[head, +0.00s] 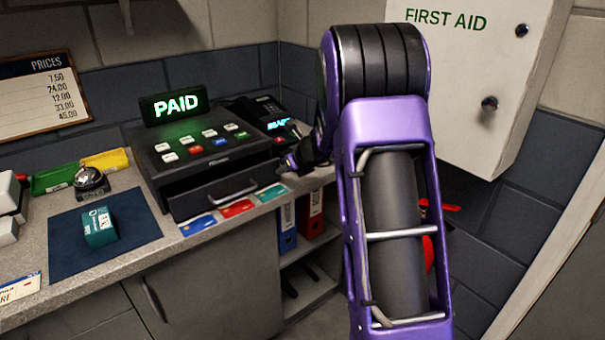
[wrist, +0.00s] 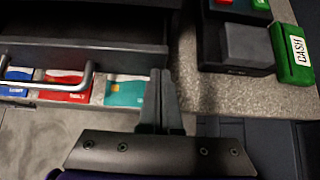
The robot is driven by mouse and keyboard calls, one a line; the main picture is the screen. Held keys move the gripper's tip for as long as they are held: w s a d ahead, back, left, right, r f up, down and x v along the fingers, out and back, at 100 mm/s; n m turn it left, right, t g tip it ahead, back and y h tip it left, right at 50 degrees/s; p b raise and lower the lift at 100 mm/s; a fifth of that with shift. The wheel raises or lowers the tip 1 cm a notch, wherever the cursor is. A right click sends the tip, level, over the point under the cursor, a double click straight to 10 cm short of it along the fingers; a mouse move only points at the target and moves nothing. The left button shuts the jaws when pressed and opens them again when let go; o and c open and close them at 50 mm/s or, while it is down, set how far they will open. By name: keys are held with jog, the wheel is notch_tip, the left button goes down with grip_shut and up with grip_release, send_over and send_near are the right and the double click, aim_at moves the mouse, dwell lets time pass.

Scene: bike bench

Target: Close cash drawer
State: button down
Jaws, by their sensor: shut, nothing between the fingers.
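The black cash drawer (head: 225,192) sits under the register (head: 205,148) on the counter. Its front, with a metal bar handle, stands out from the register body. In the wrist view, the drawer front (wrist: 130,52) shows at upper left with a dark gap behind its top edge, so it looks partly open. My gripper (head: 290,162) is at the drawer's right end. In the wrist view, my gripper (wrist: 160,75) has its fingers together and empty, close to the drawer front's right corner; I cannot tell whether they touch.
A card terminal (head: 262,112) stands right of the register. A green CASH box (wrist: 292,55) lies near the counter's right edge. Blue, red and teal cards (head: 237,208) line the counter front below the drawer. A FIRST AID cabinet (head: 475,80) hangs at the right.

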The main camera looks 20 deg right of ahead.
aim_at(277, 158)
jog(key=w, duration=0.1)
jog(key=w+a+p, duration=0.1)
jog(key=w, duration=0.1)
jog(key=w+p, duration=0.1)
jog(key=shift+w+a, duration=0.25)
jog(key=shift+w, duration=0.15)
jog(key=shift+w+r, duration=0.1)
jog(key=shift+r, duration=0.05)
jog(key=shift+a+r, duration=0.1)
